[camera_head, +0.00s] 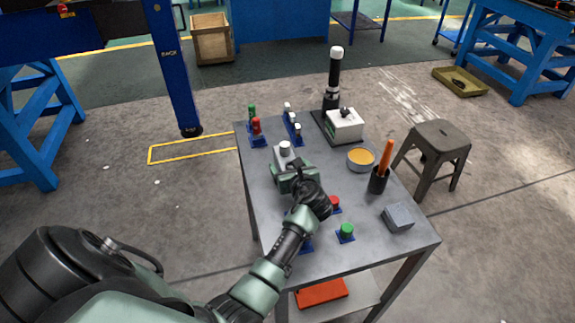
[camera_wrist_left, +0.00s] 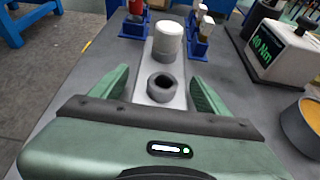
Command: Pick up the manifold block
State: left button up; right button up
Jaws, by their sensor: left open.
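The manifold block appears to be the light grey block (camera_head: 284,158) on the grey table, with a white capped cylinder at its far end. In the left wrist view the block (camera_wrist_left: 146,92) also carries a dark ring-shaped port nearer to me. My left gripper (camera_head: 291,176) is over the near part of the block. Its green fingers (camera_wrist_left: 158,82) are open, one on each side of the block, with gaps visible. The gripper hides the near end of the block. My right gripper is not in view.
Red and green fittings (camera_head: 255,127) and a blue rack (camera_head: 292,128) stand beyond the block. A torque tester (camera_head: 344,125), an amber-filled bowl (camera_head: 361,160), a black cup (camera_head: 378,180) and a grey box (camera_head: 398,217) stand to the right. A stool (camera_head: 438,139) stands beside the table.

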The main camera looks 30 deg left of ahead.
pick_arm(q)
jog(key=shift+w+a+f, duration=0.25)
jog(key=shift+w+a, duration=0.1)
jog(key=shift+a, duration=0.1)
grip_shut()
jog(key=shift+w+r, duration=0.1)
jog(key=shift+r, duration=0.1)
